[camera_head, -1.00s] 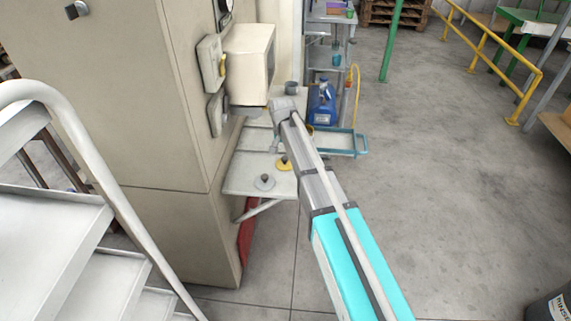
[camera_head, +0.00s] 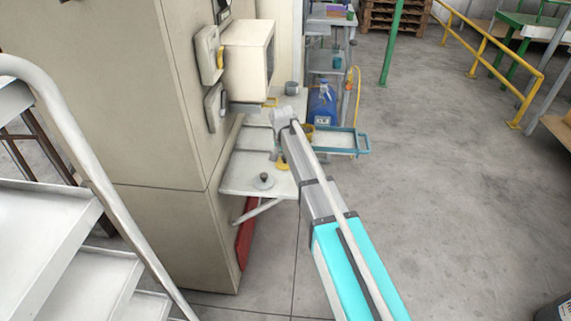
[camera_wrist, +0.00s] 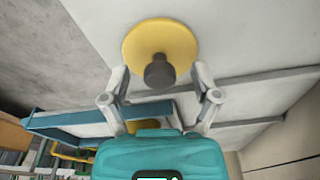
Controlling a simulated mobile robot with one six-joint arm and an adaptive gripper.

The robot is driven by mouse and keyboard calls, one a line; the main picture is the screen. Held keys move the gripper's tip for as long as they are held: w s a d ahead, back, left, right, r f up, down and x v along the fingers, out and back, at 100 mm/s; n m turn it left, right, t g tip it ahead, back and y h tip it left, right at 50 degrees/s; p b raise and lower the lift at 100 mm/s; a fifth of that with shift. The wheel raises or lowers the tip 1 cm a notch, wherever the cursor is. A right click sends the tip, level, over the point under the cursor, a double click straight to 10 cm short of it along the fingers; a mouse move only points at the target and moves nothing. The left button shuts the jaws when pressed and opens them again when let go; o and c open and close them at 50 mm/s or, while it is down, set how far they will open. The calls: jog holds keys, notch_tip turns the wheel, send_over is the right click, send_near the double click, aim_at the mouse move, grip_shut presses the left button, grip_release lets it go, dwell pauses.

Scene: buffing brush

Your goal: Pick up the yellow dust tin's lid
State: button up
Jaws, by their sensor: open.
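The yellow lid (camera_wrist: 147,45) is a round disc with a dark knob (camera_wrist: 160,72) at its middle. It lies on a pale shelf in the wrist view. My gripper (camera_wrist: 159,78) is open, one finger on each side of the knob in the picture, with no visible contact. In the head view the yellow lid (camera_head: 282,166) shows only in part beside my arm, and my fingers cannot be made out there. A yellow tin (camera_head: 308,130) shows partly behind my arm.
A grey lid with a knob (camera_head: 264,182) lies left of the yellow lid on the shelf (camera_head: 235,180). A tall beige cabinet (camera_head: 150,130) stands close on the left. A blue container (camera_head: 322,105) and a blue-edged tray (camera_head: 345,143) are to the right.

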dwell(0.4)
jog(key=c, duration=1)
jog(key=shift+r, duration=0.2)
notch_tip(320, 180, up, 2)
jog(key=shift+p, duration=1.2)
jog(key=s+d+r+p, duration=0.2)
jog(key=d+r+p, duration=0.1)
jog(key=d, duration=0.1)
jog(key=s+d+r+p, duration=0.2)
jog(key=d+r+p, duration=0.2)
jog(key=s+d+r+p, duration=0.2)
jog(key=d+r+p, duration=0.1)
jog(key=d, duration=0.1)
jog(key=shift+s+d+r+p, duration=0.2)
jog(key=shift+s+r+p, duration=0.05)
jog(key=shift+r+p, duration=0.05)
jog(key=shift+s, duration=0.1)
